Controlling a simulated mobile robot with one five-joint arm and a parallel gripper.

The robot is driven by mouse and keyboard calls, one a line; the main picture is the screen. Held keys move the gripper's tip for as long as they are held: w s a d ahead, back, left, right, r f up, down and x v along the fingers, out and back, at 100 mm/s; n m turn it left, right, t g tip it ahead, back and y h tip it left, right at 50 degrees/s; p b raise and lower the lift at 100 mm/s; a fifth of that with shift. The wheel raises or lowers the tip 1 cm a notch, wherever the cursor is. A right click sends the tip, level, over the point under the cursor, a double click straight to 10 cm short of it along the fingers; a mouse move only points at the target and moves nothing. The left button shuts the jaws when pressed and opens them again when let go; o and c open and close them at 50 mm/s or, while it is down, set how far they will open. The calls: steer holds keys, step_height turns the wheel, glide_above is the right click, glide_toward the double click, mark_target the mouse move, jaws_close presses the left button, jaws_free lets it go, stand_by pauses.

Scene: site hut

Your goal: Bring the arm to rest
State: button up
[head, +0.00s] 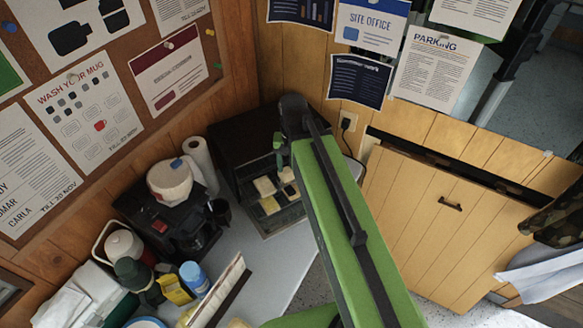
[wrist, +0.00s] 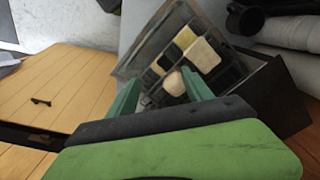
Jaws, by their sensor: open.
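My green arm reaches from the bottom of the head view up toward the wall corner, ending in a dark wrist joint. My gripper (head: 280,150) is mostly hidden there behind the arm's end. In the wrist view my gripper (wrist: 158,88) shows two green fingers standing apart, with nothing held between them. Beyond the fingers is a dark open-fronted box (wrist: 285,85) with a gridded rack or door carrying a few yellow and whitish pieces (wrist: 203,55). Whether the fingers touch the rack I cannot tell.
The same dark box (head: 232,150) stands on the grey counter (head: 275,270) in the corner. Left of it are a paper roll (head: 200,160), a coffee machine (head: 165,225) and a blue-lidded jar (head: 194,278). A wooden cabinet (head: 430,225) stands at right.

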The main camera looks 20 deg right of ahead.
step_height(320, 180, down, 8)
steer(key=s+n+b, duration=0.2)
steer(key=n+b, duration=0.1)
steer(key=b, duration=0.5)
steer(key=shift+s+a+f+n, duration=0.2)
steer(key=shift+s+a+n, duration=0.1)
steer(key=shift+n, duration=0.1)
steer(key=shift+c, duration=0.2)
stand_by(0.3)
